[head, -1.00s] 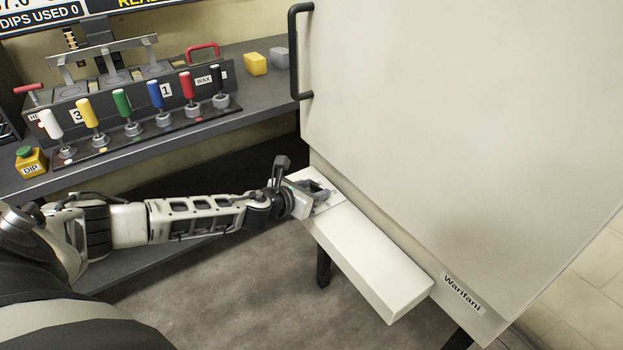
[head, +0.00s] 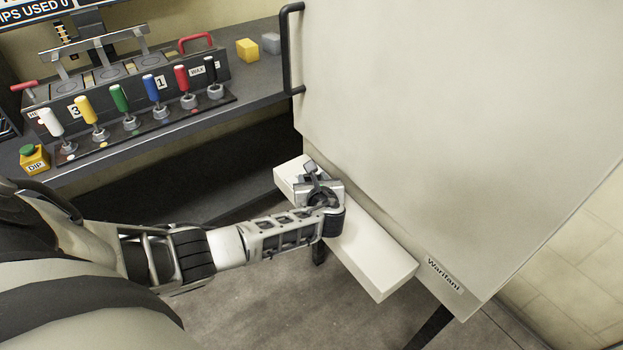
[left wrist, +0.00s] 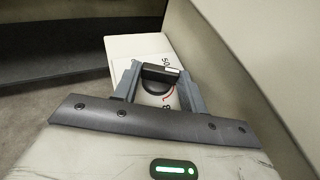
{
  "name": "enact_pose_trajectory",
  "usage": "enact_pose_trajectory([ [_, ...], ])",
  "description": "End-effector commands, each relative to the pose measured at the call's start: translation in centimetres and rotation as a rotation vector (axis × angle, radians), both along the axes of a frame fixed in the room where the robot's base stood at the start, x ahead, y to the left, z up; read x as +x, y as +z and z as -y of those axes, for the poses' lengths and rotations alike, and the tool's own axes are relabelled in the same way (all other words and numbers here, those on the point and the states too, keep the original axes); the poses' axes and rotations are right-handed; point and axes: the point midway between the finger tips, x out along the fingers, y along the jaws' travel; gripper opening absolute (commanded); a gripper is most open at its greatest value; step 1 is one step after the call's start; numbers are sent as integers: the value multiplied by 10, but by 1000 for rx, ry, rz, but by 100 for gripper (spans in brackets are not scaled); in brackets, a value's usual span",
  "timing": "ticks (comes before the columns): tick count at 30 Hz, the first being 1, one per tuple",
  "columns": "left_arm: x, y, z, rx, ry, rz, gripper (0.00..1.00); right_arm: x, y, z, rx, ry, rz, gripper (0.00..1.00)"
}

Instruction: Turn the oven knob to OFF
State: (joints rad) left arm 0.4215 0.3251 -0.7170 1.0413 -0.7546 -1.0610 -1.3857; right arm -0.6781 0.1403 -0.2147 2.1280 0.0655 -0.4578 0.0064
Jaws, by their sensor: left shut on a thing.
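The oven is the large pale cabinet (head: 440,120) with a Warifani plate. A white control box (head: 375,262) juts from its lower front. My left gripper (head: 318,185) is over the far end of this box, shut on the oven knob. In the left wrist view the dark knob (left wrist: 160,74) sits between the two grey fingers, its bar with a pale line lying nearly crosswise. A red arc and some dark lettering show around it, partly hidden and too small to read surely. The head view does not show the knob clearly. My right gripper is not in view.
A bench (head: 200,122) at the left carries a row of several coloured levers, a green DIP button (head: 27,150) and a yellow block (head: 248,49). The black oven door handle (head: 290,50) stands at the cabinet's left edge. Open floor lies below the box.

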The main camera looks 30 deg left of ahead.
Motion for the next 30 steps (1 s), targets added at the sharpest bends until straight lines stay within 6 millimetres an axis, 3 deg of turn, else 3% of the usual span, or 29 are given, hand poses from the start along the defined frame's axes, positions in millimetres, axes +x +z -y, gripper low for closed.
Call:
enact_pose_trajectory([
  [23,3,2,0,2,101,4,19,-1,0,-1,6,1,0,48],
  [24,3,2,0,2,101,4,50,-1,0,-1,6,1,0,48],
  [25,3,2,0,2,101,4,58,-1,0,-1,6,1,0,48],
  [26,3,2,0,2,101,3,64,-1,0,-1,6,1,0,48],
  [30,2,1,1,2,100,3,64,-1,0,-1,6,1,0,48],
])
